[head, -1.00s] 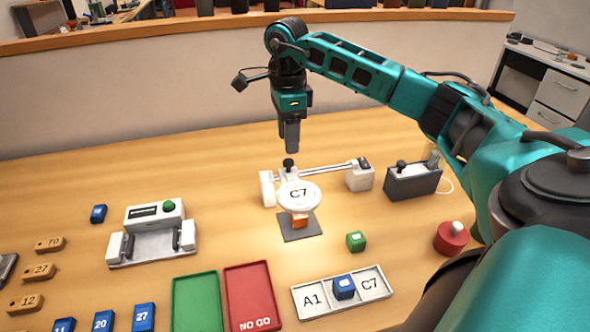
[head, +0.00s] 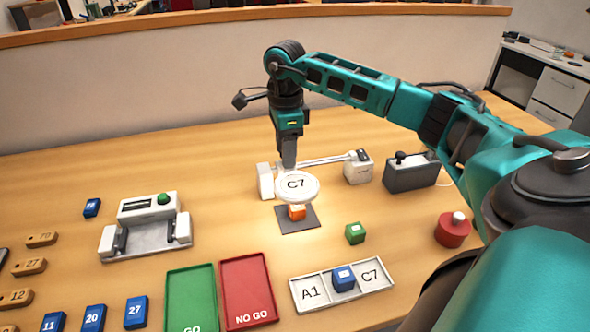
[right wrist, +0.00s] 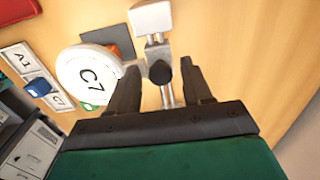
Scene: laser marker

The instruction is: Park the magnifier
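The magnifier (head: 297,186) is a round white lens reading C7, mounted on a metal rail (head: 325,160) between two white end blocks. It stands over an orange cube (head: 297,212) on a dark square pad (head: 312,220). The lens also shows in the right wrist view (right wrist: 90,76). My right gripper (head: 288,165) points down at the magnifier's black knob, which it hides in the head view. In the right wrist view the fingers (right wrist: 160,88) are open, one on each side of the black knob (right wrist: 161,71), with gaps to both. My left gripper is not in view.
A dark box (head: 412,176) stands right of the rail. Green (head: 176,297) and red (head: 262,290) trays lie front left.

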